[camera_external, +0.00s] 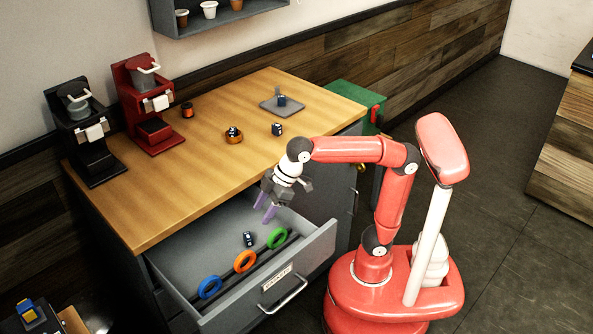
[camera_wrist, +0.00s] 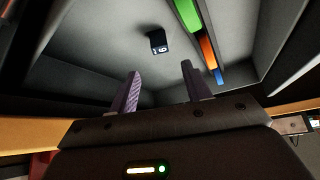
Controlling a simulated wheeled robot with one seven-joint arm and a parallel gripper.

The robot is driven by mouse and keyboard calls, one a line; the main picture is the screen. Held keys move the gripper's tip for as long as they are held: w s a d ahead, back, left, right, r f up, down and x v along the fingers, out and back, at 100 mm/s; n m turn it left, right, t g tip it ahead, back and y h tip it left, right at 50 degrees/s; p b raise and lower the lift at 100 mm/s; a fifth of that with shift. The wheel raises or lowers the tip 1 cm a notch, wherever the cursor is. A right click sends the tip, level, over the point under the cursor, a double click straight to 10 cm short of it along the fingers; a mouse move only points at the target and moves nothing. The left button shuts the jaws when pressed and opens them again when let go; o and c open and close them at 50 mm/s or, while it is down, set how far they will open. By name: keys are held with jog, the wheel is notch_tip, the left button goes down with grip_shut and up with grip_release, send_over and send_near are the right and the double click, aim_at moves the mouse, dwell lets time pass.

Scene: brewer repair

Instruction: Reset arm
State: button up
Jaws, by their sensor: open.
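My arm (camera_external: 365,150) reaches left from my red base over an open drawer (camera_external: 318,243). My gripper (camera_external: 266,207) points down above the back right part of the drawer, with its purple fingers apart and nothing between them. In the wrist view my gripper (camera_wrist: 163,92) also shows its two fingers spread and empty. A small dark block with light markings (camera_external: 249,239) lies on the drawer floor, apart from the gripper. The same block shows in the wrist view (camera_wrist: 157,41) beyond the fingertips.
Green (camera_external: 277,238), orange (camera_external: 245,261) and blue (camera_external: 210,287) rings stand along a divider in the drawer.

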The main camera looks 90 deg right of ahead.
jog(key=shift+s+d+r, duration=0.15)
jog(key=shift+s+r, duration=0.25)
jog(key=shift+r, duration=0.15)
jog(key=s+d+f+m+t+h+p, duration=0.1)
jog(key=s+d+m+t+h+p, duration=0.1)
jog(key=s+d+m, duration=0.45)
jog(key=s+d+f+n+g, duration=0.1)
jog(key=s+d+f, duration=0.2)
jog(key=s+f, duration=0.2)
jog(key=s+d+f+n+g+p, duration=0.1)
jog(key=s+d+f, duration=0.3)
jog(key=f, duration=0.8)
jog(key=shift+s+d+f+h, duration=0.2)
jog(key=shift+s+h, duration=0.1)
jog(key=shift+s, duration=0.1)
jog(key=shift+r, duration=0.1)
jog(key=shift+c, duration=0.3)
